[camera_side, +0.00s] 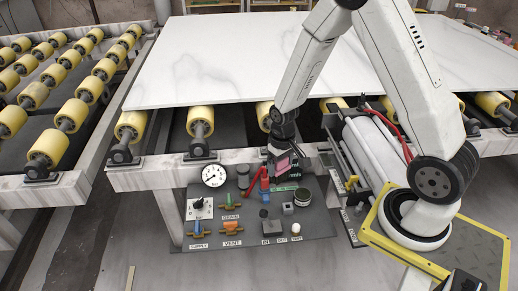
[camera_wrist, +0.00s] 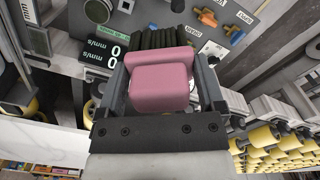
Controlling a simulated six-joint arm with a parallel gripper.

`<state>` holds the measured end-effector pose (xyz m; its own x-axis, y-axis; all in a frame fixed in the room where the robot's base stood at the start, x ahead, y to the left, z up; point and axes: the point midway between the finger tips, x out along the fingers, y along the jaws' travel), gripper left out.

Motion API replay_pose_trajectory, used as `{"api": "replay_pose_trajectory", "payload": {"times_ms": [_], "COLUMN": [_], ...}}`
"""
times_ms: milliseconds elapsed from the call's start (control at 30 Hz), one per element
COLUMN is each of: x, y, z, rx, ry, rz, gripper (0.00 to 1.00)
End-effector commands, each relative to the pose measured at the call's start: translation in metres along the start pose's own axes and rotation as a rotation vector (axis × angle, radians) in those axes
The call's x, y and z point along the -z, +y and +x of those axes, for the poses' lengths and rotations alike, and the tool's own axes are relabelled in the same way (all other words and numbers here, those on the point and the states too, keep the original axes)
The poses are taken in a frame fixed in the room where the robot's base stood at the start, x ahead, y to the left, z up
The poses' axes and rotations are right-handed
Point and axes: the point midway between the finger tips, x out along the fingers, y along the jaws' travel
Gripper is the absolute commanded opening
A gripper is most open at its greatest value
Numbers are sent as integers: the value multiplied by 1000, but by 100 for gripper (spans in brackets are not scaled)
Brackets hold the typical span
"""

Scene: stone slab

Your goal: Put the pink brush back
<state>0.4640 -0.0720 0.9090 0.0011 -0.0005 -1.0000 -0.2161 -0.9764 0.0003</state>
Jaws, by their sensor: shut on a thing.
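The pink brush (camera_wrist: 160,80) is held between the two fingers of my gripper (camera_wrist: 160,85) in the wrist view. It has a pink block body with dark bristles (camera_wrist: 165,40) on the far side, facing the control panel. In the side view the pink brush (camera_side: 283,164) shows small at the end of my gripper (camera_side: 283,155), above the upper part of the panel (camera_side: 310,222). My gripper is shut on it. I cannot tell whether the bristles touch anything. No holder for the brush can be made out clearly.
The panel carries a round gauge (camera_side: 214,175), a red lever (camera_side: 254,181), coloured valves and small knobs close to my gripper. The white stone slab (camera_side: 220,65) lies on yellow rollers (camera_side: 201,121) behind.

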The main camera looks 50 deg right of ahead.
Motion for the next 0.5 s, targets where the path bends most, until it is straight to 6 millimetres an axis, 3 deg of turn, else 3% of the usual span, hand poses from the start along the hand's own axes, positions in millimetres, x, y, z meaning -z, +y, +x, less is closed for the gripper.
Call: {"api": "replay_pose_trajectory", "payload": {"times_ms": [267,500], "x": [-47,-100], "y": [44,74], "z": [62,106], "rx": [1,1], "ry": [-9,-10], "rz": [154,301], "gripper": [32,32]}}
